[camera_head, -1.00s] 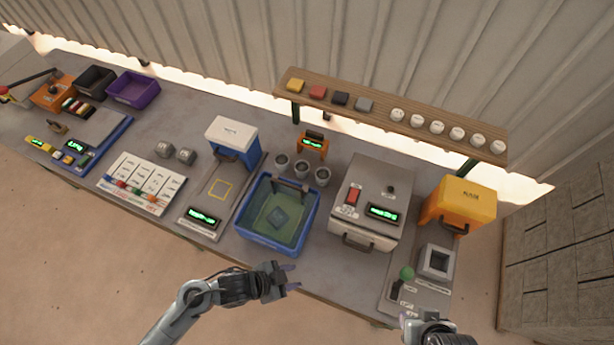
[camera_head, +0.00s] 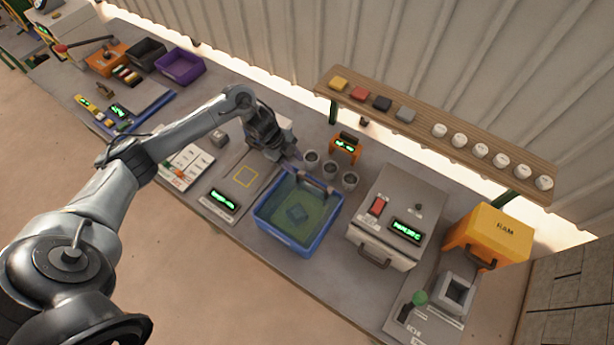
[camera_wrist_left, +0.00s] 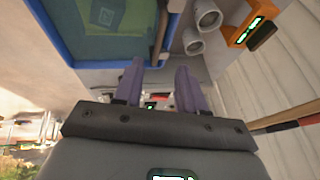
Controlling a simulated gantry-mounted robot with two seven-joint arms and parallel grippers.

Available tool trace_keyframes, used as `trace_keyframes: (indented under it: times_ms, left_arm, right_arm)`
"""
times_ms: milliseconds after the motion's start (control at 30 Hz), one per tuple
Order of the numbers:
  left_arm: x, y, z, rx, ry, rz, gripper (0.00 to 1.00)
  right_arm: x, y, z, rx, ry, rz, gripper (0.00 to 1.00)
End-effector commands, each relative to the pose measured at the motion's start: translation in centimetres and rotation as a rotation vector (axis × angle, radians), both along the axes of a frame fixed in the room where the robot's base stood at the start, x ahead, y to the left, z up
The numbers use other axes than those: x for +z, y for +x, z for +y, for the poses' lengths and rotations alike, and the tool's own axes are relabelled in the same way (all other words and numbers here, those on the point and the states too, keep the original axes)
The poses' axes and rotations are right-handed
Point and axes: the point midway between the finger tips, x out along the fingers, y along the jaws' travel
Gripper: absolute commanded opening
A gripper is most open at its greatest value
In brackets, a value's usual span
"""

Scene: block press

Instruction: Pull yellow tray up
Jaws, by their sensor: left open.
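A blue tub (camera_head: 266,222) stands on the table in the head view, with a yellowish-green insert (camera_head: 318,210) inside and a small dark block in it. No plainly yellow tray shows; this insert is the nearest match. My right gripper is out of view.
Several grey cups (camera_head: 330,168) stand right behind the tub, beside an orange display stand (camera_head: 345,147). A white-topped box (camera_head: 282,128) is partly hidden behind my left gripper. A grey machine (camera_head: 396,215) stands right of the tub. A wooden shelf (camera_head: 420,121) spans the back.

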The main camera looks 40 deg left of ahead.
Motion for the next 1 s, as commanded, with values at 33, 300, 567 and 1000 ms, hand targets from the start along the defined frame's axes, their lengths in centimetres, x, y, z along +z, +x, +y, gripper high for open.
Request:
trace_keyframes:
  times_ms: [33,300,567,1000]
  left_arm:
    - [-0.6,0.1,-0.4,0.000,-0.003,0.004,0.40]
    - [-4.5,1.1,-1.9,0.001,-0.002,0.005,0.40]
    - [-7.6,1.9,-3.1,0.001,-0.001,0.003,0.40]
    - [-8.7,2.2,-3.4,-0.001,0.001,0.002,0.40]
  right_arm:
    - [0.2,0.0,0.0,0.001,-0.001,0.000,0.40]
    - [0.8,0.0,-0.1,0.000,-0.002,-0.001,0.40]
    - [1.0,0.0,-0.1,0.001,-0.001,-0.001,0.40]
    - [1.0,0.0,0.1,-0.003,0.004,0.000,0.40]
